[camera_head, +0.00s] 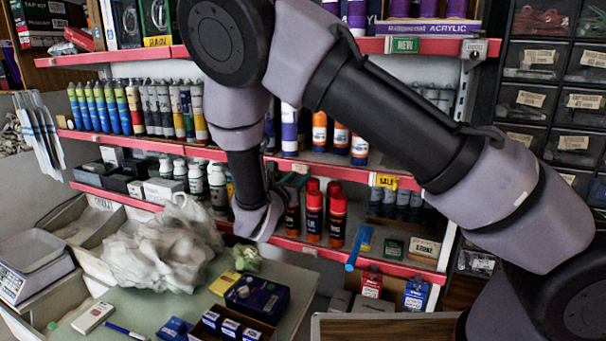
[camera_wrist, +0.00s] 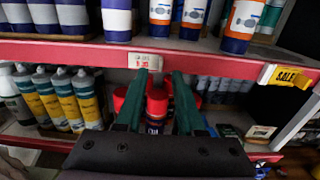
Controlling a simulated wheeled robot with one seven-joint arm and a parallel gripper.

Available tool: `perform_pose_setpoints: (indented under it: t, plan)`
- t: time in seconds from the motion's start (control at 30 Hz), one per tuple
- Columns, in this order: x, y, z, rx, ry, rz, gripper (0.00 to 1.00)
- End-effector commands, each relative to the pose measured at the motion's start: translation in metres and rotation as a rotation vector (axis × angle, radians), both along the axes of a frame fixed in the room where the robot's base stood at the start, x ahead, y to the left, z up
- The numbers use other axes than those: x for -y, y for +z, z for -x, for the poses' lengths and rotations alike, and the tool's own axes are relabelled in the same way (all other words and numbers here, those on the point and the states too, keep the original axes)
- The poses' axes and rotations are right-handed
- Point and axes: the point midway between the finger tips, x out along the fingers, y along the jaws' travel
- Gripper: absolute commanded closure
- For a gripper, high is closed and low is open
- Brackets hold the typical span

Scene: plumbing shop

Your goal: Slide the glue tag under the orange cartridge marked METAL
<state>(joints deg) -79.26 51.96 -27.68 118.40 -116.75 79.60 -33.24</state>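A small white tag (camera_wrist: 145,61) with print too small to read surely sits on the red shelf rail in the wrist view. Several white-and-orange cartridges stand on the shelf above, to the right of the tag. One cartridge (camera_wrist: 193,18) is up and right of the tag, and another (camera_wrist: 240,25) is further right. They also show in the head view (camera_head: 319,130). I cannot read METAL on any. My gripper (camera_wrist: 160,74) has its green fingers apart, with tips just below the rail beside the tag. Nothing shows held. In the head view my arm partly hides the gripper (camera_head: 292,180).
Red-capped bottles (camera_head: 314,212) stand on the shelf below, beyond my fingers. A yellow SALE tag (camera_wrist: 286,76) is on the rail at right. Purple cartridges (camera_wrist: 117,20) stand left of the orange ones. A crowded counter (camera_head: 135,310) with a plastic bag (camera_head: 165,250) is front left.

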Motion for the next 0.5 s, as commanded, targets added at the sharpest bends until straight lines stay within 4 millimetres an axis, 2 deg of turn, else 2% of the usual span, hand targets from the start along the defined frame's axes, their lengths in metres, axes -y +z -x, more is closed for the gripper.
perform_pose_setpoints:
  t: [0.03,0.2,0.5]
  plan:
    - [0.004,0.000,-0.009,0.000,-0.003,0.001,0.62]
    - [0.011,0.000,-0.029,0.001,-0.001,-0.002,0.62]
    - [0.014,0.000,-0.038,-0.001,0.000,-0.001,0.62]
